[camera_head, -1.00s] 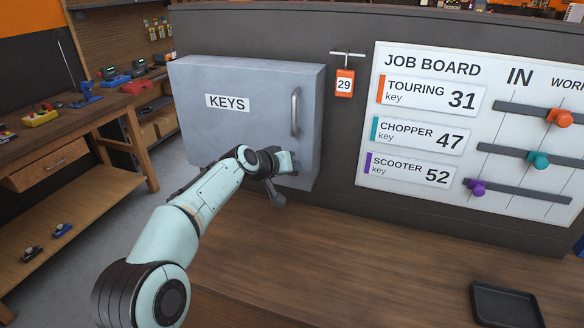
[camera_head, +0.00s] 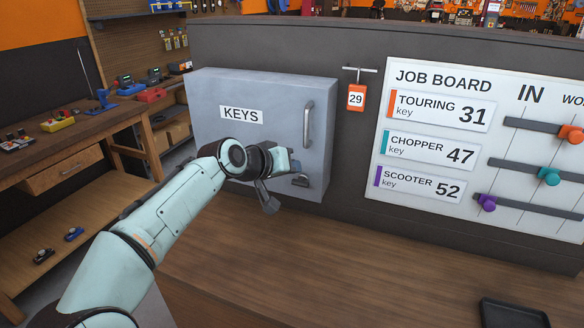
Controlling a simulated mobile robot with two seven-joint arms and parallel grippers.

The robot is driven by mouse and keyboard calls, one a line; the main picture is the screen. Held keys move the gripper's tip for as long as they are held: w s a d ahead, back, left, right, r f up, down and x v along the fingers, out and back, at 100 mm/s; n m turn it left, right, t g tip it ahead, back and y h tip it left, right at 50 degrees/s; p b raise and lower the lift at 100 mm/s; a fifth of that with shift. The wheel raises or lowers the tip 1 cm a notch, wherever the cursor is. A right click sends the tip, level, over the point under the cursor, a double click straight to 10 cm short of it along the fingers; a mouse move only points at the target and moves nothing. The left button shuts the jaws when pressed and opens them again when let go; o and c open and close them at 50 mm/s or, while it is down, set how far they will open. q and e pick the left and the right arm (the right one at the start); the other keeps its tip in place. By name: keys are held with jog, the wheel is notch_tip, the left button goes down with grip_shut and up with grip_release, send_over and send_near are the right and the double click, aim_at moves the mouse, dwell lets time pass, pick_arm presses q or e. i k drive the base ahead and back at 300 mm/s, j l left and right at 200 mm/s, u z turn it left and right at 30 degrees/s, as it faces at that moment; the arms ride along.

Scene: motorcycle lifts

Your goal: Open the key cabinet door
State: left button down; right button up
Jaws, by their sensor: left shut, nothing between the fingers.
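The key cabinet (camera_head: 225,160) is a grey box labelled KEYS, and its door is closed. A vertical silver bar handle (camera_head: 308,125) is on the right side of the door. My left gripper (camera_head: 280,183) is in front of the lower right part of the door, below the handle and apart from it. It is shut and empty. A small dark fitting (camera_head: 300,181) shows at the lower right of the door beside my gripper; I cannot tell its exact form. My left forearm and gripper hide part of the door's lower edge. My right gripper is not in view.
An orange tag reading 29 (camera_head: 356,97) hangs from a hook right of the cabinet. The job board (camera_head: 430,125) with coloured sliders is further right. A black tray (camera_head: 510,314) lies on the wooden counter (camera_head: 350,260), otherwise clear. A workbench (camera_head: 80,150) stands at left.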

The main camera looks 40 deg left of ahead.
aim_at(294, 116)
jog(key=k+j, duration=0.1)
jog(key=k, duration=0.9)
